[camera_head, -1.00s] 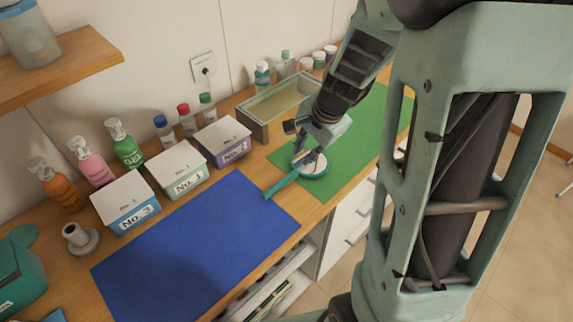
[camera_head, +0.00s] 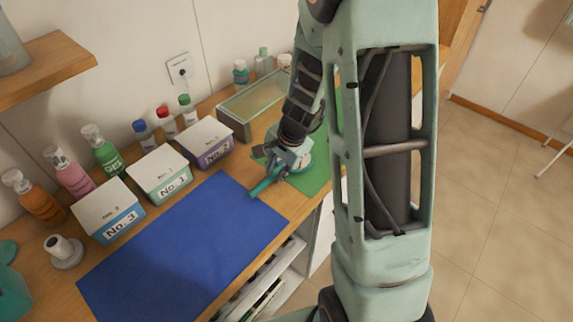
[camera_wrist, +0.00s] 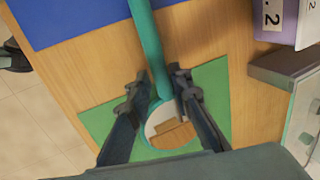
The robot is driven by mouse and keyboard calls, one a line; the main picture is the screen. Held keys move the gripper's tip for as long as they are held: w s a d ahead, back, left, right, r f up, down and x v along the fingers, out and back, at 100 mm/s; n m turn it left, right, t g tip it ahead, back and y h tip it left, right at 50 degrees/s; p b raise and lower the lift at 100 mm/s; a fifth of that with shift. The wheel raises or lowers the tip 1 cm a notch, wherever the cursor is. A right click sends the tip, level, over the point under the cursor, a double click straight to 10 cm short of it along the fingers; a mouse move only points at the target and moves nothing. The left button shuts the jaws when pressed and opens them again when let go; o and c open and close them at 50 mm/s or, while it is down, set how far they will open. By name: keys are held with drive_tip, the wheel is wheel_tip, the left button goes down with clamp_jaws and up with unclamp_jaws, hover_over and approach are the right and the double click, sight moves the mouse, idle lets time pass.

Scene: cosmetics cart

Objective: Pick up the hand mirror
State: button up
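The hand mirror has a teal handle (camera_head: 263,186) and a round head. In the head view the handle points down-left towards the blue mat, and my gripper (camera_head: 280,170) hides much of the head. In the wrist view the handle (camera_wrist: 149,40) runs up the picture and the round glass (camera_wrist: 168,130) lies over the green mat. My gripper (camera_wrist: 158,80) is open, its fingers on either side of the handle's neck. The right finger is very close to the handle and covers part of the head; I cannot tell if it touches.
The blue mat (camera_head: 185,255) lies in front, left of the green mat (camera_head: 318,172). White-lidded boxes, such as the No. 2 box (camera_head: 208,142), and a glass-topped case (camera_head: 255,102) stand behind. Several bottles line the wall. The counter's front edge is close by.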

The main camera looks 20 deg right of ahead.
drive_tip(key=shift+w+a+f, duration=0.1)
drive_tip(key=shift+w+f, duration=0.05)
drive_tip(key=shift+f, duration=0.45)
drive_tip(key=shift+c, duration=0.6)
clamp_jaws()
drive_tip(key=shift+r, duration=0.15)
